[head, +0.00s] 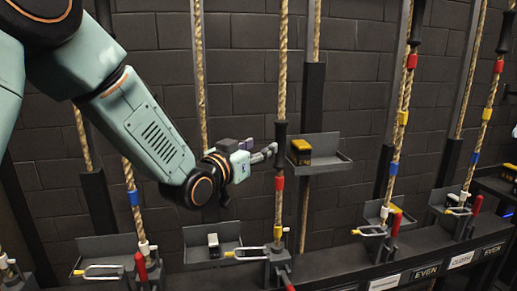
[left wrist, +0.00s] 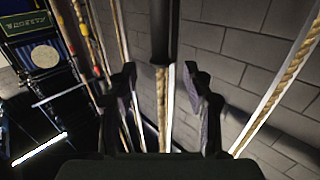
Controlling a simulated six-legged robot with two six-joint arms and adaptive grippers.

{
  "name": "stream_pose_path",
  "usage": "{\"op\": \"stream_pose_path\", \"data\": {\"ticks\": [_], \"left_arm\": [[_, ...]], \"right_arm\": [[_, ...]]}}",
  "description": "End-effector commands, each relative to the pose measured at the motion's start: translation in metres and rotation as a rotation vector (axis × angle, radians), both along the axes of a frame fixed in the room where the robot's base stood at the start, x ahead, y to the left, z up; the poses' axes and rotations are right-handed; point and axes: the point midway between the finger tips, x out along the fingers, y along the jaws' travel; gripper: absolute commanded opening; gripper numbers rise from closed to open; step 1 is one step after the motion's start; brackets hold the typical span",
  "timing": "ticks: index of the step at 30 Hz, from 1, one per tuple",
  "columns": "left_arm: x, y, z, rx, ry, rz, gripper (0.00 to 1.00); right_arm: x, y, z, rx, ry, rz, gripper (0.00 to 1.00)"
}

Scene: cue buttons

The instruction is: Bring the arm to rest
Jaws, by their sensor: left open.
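My left arm comes in from the upper left of the head view. Its left gripper (head: 266,154) is open and points right, its fingertips close to a rope's black grip (head: 281,145). In the left wrist view the two fingers of the left gripper (left wrist: 164,105) stand wide apart. The black grip (left wrist: 164,30) and the rope (left wrist: 163,95) below it line up with the gap between them. Whether they are inside the gap or beyond it I cannot tell. Nothing is held. My right gripper is not in view.
Several ropes with coloured bands hang before a dark block wall (head: 350,60). A small shelf (head: 325,166) with a black and yellow block (head: 300,151) is right of the gripper. Below runs a ledge with red-handled levers (head: 141,267) and trays (head: 190,256).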

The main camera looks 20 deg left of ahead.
Motion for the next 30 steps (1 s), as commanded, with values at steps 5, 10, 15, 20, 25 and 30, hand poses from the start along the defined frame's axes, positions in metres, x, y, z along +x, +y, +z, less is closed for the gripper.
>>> {"op": "stream_pose_path", "data": {"ticks": [5, 10, 15, 20, 25, 30], "left_arm": [[0.0, 0.0, -0.001, 0.0, 0.002, 0.0, 0.51], [-0.014, 0.004, -0.04, -0.027, 0.146, 0.043, 0.51], [-0.053, 0.0, -0.143, -0.038, 0.406, 0.086, 0.51], [-0.106, -0.003, -0.235, -0.031, 0.644, 0.118, 0.51], [-0.179, -0.005, -0.32, -0.012, 0.891, 0.15, 0.51], [-0.265, -0.006, -0.391, 0.019, 1.136, 0.178, 0.51]], "right_arm": [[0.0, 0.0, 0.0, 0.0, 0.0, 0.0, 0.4], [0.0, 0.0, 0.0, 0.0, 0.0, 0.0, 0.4], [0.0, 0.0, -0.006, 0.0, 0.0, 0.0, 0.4], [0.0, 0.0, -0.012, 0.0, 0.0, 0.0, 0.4], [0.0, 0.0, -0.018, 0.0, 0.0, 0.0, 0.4], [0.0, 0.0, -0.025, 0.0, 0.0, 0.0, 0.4]]}}
